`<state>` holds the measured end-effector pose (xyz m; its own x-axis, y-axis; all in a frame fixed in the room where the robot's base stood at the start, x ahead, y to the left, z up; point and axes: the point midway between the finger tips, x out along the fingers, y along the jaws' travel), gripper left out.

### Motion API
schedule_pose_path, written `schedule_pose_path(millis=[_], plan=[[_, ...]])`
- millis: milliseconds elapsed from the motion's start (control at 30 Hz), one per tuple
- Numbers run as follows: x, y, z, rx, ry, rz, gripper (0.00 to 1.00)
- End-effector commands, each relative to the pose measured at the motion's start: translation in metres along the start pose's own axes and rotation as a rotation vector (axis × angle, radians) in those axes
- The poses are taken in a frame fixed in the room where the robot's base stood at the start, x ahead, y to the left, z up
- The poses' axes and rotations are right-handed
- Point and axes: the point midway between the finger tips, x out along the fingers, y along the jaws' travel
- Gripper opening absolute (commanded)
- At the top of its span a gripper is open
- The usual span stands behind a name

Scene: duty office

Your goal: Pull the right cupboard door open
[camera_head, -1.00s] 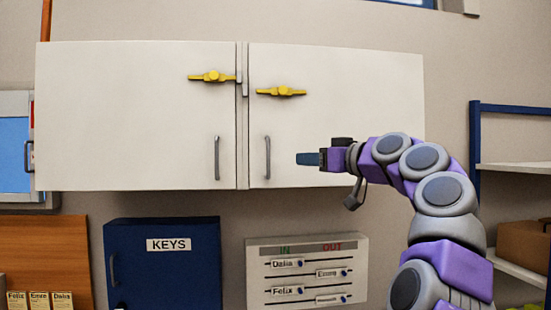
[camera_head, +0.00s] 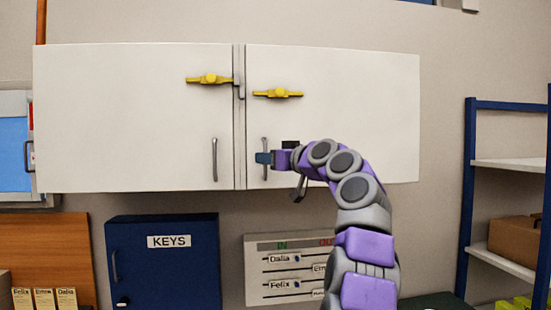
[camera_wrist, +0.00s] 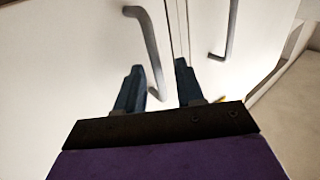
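The right cupboard door (camera_head: 350,105) is white and shut, level with the left door. Its grey vertical bar handle (camera_head: 265,145) is near the seam. In the wrist view my gripper's two dark blue fingers (camera_wrist: 158,68) are apart. The nearer handle (camera_wrist: 145,38) runs down between them, closer to the left finger. I cannot tell whether a finger touches it. A yellow latch (camera_head: 278,93) lies level on the right door, clear of the seam.
The left door (camera_head: 110,115) has its own handle (camera_head: 214,160) and a yellow latch (camera_head: 209,79) near the seam. Below are a blue key cabinet (camera_head: 165,270) and an in/out board (camera_head: 285,245). A blue-framed shelf (camera_head: 468,190) stands at right.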

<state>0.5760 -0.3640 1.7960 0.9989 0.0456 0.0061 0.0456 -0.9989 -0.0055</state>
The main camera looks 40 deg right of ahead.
Motion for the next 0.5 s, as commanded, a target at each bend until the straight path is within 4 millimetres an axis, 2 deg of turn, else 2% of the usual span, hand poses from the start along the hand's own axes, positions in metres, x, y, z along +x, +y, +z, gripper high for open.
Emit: schedule_pose_path(millis=[133,500], plan=[[-0.003,0.005,0.002,0.003,-0.001,0.002,0.37],[-0.007,0.014,0.005,0.007,0.000,0.007,0.01]])
